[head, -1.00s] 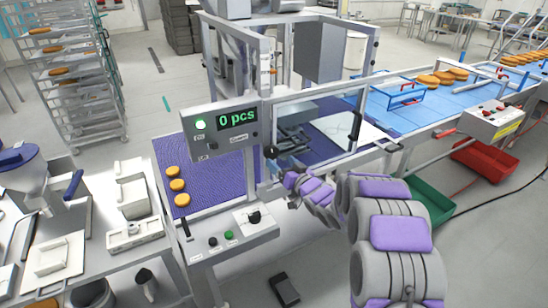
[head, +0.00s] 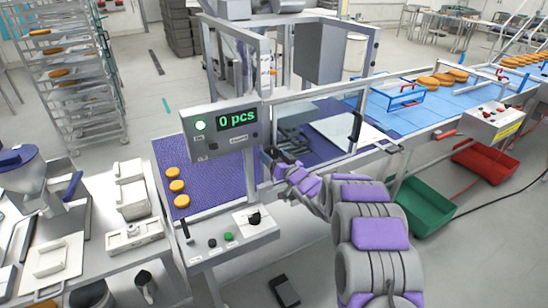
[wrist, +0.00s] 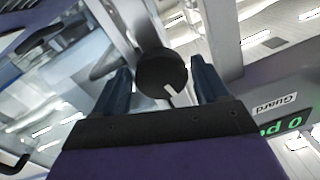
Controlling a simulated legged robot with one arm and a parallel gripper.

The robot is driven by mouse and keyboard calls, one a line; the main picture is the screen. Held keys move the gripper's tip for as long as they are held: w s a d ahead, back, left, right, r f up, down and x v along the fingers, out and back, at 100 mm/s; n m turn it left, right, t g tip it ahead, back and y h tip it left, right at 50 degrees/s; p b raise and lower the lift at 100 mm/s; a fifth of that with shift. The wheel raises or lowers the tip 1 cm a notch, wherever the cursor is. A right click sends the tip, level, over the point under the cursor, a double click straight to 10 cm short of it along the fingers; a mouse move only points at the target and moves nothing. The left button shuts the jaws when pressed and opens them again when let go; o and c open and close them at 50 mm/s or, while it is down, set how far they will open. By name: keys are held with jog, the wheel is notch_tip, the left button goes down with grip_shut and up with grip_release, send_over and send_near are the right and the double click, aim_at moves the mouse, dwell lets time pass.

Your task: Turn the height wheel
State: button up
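A round black wheel (wrist: 161,74) with a white mark is mounted at the metal frame. In the wrist view it sits between the two dark fingers of my gripper (wrist: 162,80). The fingers are open, one on each side of the wheel, with a narrow gap at both sides. In the head view my gripper (head: 272,160) is at the frame post just right of the display box (head: 222,128), which reads "0 pcs". My gripper and wrist mostly hide the wheel there.
A control panel (head: 205,257) with a black knob and buttons stands below the display. A purple belt (head: 210,180) carries several round patties. A blue conveyor (head: 440,98) runs to the right. Green (head: 420,207) and red (head: 485,163) bins stand on the floor.

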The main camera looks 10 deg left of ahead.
jog(key=c, duration=0.8)
jog(key=shift+n, duration=0.3)
jog(key=n+b, duration=0.1)
jog(key=n, duration=0.2)
jog(key=shift+f, duration=0.1)
jog(key=n+b, duration=0.2)
jog(key=n, duration=0.2)
jog(key=n+b, duration=0.2)
jog(key=n, duration=0.1)
jog(key=shift+h+b, duration=0.4)
jog(key=n+b, duration=0.3)
jog(key=n, duration=0.1)
jog(key=shift+n+b, duration=0.35)
jog(key=shift+n, duration=0.05)
